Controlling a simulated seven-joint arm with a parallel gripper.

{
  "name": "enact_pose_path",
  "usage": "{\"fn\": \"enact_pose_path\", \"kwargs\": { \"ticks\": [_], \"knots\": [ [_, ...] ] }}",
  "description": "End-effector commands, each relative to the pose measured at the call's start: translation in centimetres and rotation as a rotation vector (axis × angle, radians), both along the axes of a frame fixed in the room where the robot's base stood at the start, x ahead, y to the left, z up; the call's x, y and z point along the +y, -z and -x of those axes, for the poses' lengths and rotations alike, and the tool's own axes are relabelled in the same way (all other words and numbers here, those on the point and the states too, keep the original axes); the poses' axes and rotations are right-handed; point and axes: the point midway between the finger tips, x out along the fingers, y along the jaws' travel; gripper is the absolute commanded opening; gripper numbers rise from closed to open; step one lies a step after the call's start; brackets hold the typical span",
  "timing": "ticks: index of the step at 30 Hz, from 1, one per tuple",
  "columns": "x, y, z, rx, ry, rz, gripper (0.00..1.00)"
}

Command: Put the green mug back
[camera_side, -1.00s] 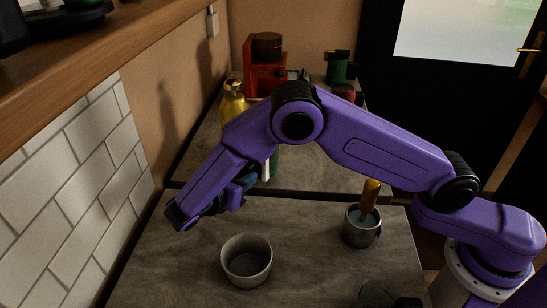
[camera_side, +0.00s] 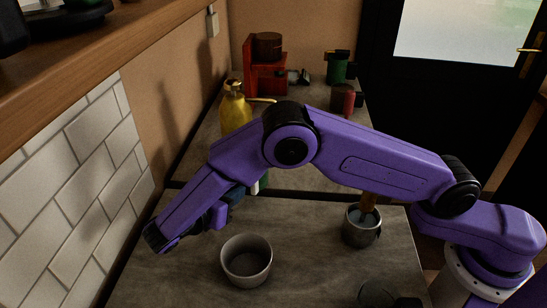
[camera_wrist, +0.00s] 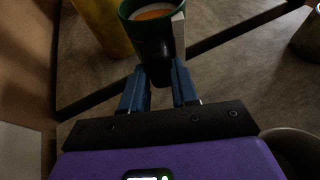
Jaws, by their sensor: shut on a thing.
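The green mug (camera_wrist: 137,35) holds an orange drink and has a dark handle and a white patch on its side. In the wrist view it is in front of my gripper (camera_wrist: 158,75), whose blue fingers are shut on the handle. The mug looks about upright. In the side view, only a sliver of green and white (camera_side: 262,182) shows below my arm, near the gap between the two counters. My gripper is mostly hidden there, with some blue (camera_side: 236,194) showing. I cannot tell the mug's height above the counter.
A grey bowl (camera_side: 246,278) stands on the near counter. Tiled wall at left.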

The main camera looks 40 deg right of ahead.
Motion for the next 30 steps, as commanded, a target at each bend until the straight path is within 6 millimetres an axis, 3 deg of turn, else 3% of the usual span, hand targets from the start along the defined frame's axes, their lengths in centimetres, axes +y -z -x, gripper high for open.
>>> {"fn": "enact_pose_path", "kwargs": {
  "ticks": [12, 30],
  "knots": [
    [1.8, 0.0, 0.8, 0.0, 0.0, 0.0, 0.0],
    [1.9, 0.0, 0.8, -0.001, 0.0, 0.001, 0.0]
  ]
}}
